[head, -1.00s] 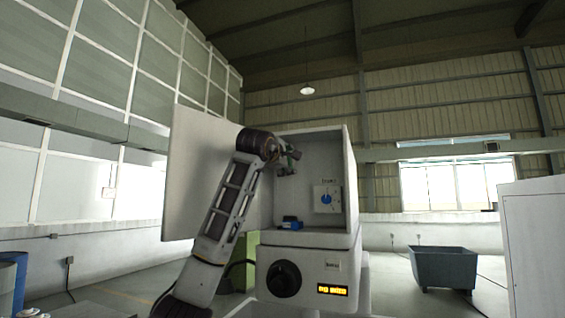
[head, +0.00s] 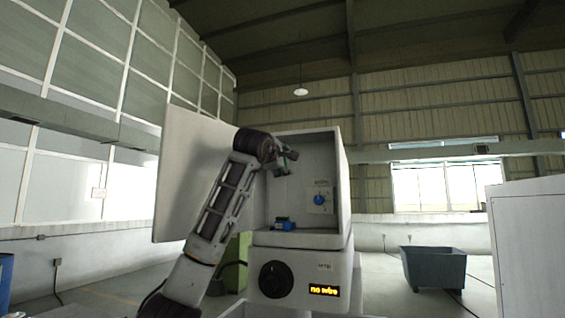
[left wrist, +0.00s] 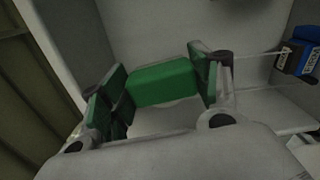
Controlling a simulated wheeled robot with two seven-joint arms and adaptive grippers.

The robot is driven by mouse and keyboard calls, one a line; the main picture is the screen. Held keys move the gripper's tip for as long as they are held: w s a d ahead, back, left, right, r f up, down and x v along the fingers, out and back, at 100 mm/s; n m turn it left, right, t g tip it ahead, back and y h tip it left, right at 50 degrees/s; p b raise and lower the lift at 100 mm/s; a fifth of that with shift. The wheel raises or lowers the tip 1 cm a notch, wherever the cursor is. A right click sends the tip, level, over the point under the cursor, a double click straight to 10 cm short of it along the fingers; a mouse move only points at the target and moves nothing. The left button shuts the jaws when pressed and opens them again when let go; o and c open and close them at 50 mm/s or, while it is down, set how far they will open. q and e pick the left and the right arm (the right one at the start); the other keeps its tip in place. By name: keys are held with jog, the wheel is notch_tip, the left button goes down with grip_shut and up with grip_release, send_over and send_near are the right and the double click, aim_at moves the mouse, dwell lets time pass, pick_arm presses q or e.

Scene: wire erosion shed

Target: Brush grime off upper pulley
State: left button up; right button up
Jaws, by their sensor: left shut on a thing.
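My left gripper (head: 286,163) reaches into an open grey machine cabinet (head: 340,175) in the head view, in the upper part of its chamber. In the left wrist view the gripper (left wrist: 160,85), with green finger pads, is shut on a green block-like piece (left wrist: 163,83), perhaps the brush's handle. No bristles can be made out. I cannot pick out the upper pulley for certain; the gripper and wrist hide part of the chamber. A dark part shows at the top edge of the left wrist view. My right gripper is out of view.
A blue block (head: 284,224) lies on the chamber floor, right of the gripper in the wrist view (left wrist: 299,58). The open door (head: 185,170) stands left. A dark bin (head: 433,267) is at right.

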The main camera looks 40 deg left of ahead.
pick_arm(q)
jog(key=shift+a, duration=0.15)
jog(key=shift+s+a, duration=0.25)
jog(key=shift+a, duration=0.45)
jog(key=shift+s+a, duration=0.25)
jog(key=shift+a, duration=0.4)
jog(key=a, duration=0.1)
jog(key=s+a, duration=0.1)
jog(key=a, duration=0.1)
jog(key=shift+r, duration=0.2)
dwell(0.3)
jog(key=shift+w+d, duration=0.1)
jog(key=shift+d, duration=0.05)
dwell(0.4)
jog(key=shift+w+d, duration=0.25)
jog(key=shift+d, duration=0.45)
jog(key=shift+w+d, duration=0.2)
jog(key=shift+d, duration=0.45)
